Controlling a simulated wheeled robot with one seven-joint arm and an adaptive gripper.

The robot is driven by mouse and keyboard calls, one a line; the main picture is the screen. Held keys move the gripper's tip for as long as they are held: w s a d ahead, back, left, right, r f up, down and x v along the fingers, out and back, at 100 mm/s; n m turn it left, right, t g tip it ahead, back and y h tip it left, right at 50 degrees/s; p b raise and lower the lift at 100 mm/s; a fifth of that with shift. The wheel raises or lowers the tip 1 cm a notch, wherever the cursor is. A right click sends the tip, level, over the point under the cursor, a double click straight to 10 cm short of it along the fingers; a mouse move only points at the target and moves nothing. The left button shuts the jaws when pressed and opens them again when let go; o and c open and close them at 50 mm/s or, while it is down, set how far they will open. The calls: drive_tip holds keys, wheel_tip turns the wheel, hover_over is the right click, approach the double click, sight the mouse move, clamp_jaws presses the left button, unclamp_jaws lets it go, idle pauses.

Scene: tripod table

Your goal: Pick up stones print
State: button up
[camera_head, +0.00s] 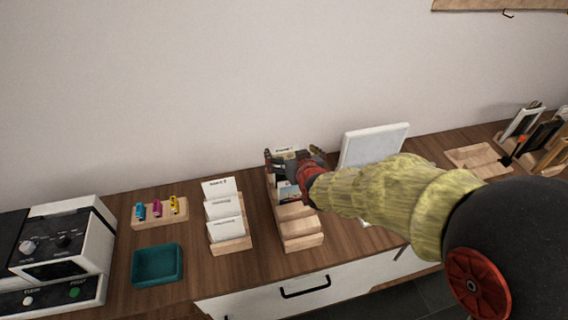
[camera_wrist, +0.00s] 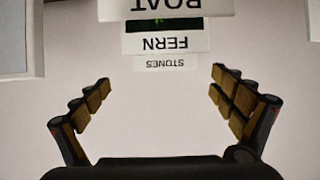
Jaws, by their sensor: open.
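The wrist view shows labels upside down. The label STONES (camera_wrist: 166,65) is a pale card between my fingertips in the picture, beyond the FERN card (camera_wrist: 165,43) and the BOAT card (camera_wrist: 165,6). My gripper (camera_wrist: 160,82) is open, with nothing visible between its fingers. In the head view, my gripper (camera_head: 293,154) is over the back of a stepped wooden rack (camera_head: 302,240). A small print (camera_head: 288,191) shows in the rack below it. The stones print's picture is hidden, and I cannot tell whether my fingers touch anything.
A second rack with white cards (camera_head: 224,208) stands to the left. Further left are a teal tray (camera_head: 157,265), a wooden block with colored clips (camera_head: 159,212) and a white machine (camera_head: 55,250). A white panel (camera_head: 372,146) stands right of my gripper. The wall is close behind.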

sight(284, 148)
drive_tip(key=x, duration=0.1)
drive_tip(key=b+x, duration=0.1)
drive_tip(key=x, duration=0.1)
drive_tip(key=b+x, duration=0.1)
drive_tip(key=x, duration=0.1)
drive_tip(key=shift+s+a+f, duration=0.15)
drive_tip(key=shift+a+f, duration=0.2)
drive_tip(key=shift+w+a, duration=0.1)
drive_tip(key=shift+w, duration=0.25)
drive_tip(key=shift+c, duration=1.1)
drive_tip(key=c, duration=0.7)
drive_tip(key=shift+c, duration=0.7)
